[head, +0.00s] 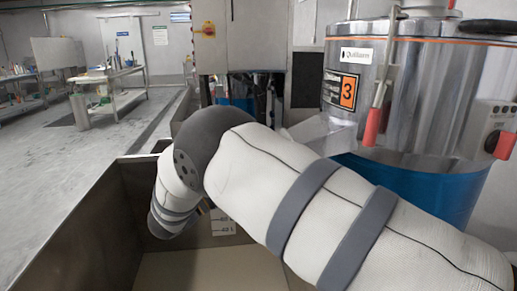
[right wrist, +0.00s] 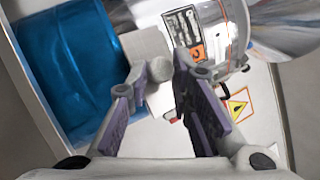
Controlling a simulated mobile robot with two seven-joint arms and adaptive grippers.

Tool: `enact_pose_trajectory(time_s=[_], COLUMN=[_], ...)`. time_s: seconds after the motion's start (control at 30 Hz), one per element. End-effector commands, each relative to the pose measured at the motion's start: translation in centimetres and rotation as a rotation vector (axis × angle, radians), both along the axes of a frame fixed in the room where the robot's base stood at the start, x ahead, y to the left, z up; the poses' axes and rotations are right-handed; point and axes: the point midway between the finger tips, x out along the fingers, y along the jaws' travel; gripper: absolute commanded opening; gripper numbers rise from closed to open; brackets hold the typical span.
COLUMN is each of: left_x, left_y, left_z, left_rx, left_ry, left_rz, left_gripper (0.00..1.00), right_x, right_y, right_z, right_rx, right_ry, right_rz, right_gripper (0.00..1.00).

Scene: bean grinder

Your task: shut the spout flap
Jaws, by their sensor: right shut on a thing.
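The bean grinder (head: 400,90) stands at the right of the head view, a shiny metal drum on a blue base. Its pale grey spout (head: 318,133) shows partly behind my right arm. In the right wrist view the spout (right wrist: 143,45) is a boxy pale grey piece. My right gripper (right wrist: 171,78) has its purple-sided fingers at the spout's end, shut on a small grey part, the spout flap (right wrist: 159,94). The fingers hide much of the flap, so its exact angle is unclear. In the head view my forearm hides the flap. My left gripper is not in view.
A metal bin (head: 85,225) lies below my right arm, with its rim close to it. The blue base (right wrist: 75,65) is beside the spout in the right wrist view. The floor at the left is open.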

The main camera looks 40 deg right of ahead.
Motion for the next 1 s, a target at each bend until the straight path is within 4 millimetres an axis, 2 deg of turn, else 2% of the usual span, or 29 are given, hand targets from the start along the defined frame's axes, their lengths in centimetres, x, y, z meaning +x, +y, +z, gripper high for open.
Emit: enact_pose_trajectory(time_s=[0.03,0.43,1.0], left_x=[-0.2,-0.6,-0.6], left_y=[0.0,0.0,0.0], left_z=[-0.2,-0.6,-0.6], left_rx=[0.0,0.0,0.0], left_ry=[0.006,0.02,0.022], left_rz=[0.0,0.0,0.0], left_gripper=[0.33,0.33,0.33], right_x=[-0.1,-0.5,-0.7], right_y=[-0.1,-0.9,-1.1], right_z=[-0.6,-1.5,-1.5], right_rx=[-0.028,-0.204,-0.241], right_ry=[0.026,0.12,0.139], right_rz=[-0.002,-0.002,-0.003], right_gripper=[0.0,0.0,0.0])
